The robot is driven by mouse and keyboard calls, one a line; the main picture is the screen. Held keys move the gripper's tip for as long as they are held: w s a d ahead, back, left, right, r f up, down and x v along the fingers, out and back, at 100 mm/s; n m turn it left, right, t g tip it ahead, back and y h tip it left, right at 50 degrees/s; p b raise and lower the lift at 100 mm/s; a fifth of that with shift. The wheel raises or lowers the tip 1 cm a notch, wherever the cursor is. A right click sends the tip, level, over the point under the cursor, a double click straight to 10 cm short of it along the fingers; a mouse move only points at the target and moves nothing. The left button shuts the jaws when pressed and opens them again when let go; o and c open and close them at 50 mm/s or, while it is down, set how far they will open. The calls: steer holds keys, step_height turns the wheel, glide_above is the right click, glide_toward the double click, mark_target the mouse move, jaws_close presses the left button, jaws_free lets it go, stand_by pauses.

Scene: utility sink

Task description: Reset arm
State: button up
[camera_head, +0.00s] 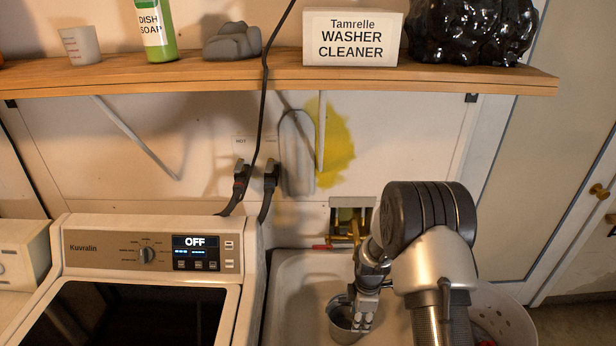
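My arm reaches into the view from the lower right, over the white utility sink (295,290). My gripper (360,322) points down at a small metal cup or pot (340,326) in the sink. The fingers overlap the cup's rim in the picture. I cannot tell whether they touch it, grip it or only stand in front of it. My arm hides part of the sink's right side and part of the brass faucet (345,232) behind it.
A washer (150,250) showing OFF stands left of the sink. Above runs a wooden shelf (200,78) with dish soap (157,30), a washer cleaner box (352,40) and a black bag (470,30). A white basket (505,310) is right of my arm. Cords hang behind the washer.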

steer(key=s+r+m+t+b, duration=0.1)
steer(key=s+r+m+b, duration=0.2)
steer(key=r, duration=0.8)
steer(key=s+r+m+t+b, duration=0.15)
steer(key=r+m, duration=0.25)
steer(key=r, duration=0.6)
steer(key=s+r+m+t+b, duration=0.1)
steer(key=s+r+m, duration=0.2)
steer(key=s, duration=0.8)
steer(key=s+r+m+b, duration=0.2)
steer(key=s+r+m, duration=0.2)
steer(key=s+m, duration=0.3)
steer(key=s, duration=0.4)
steer(key=shift+s+a+r+t, duration=0.15)
steer(key=shift+a+r+t, duration=0.05)
steer(key=shift+a+t, duration=0.15)
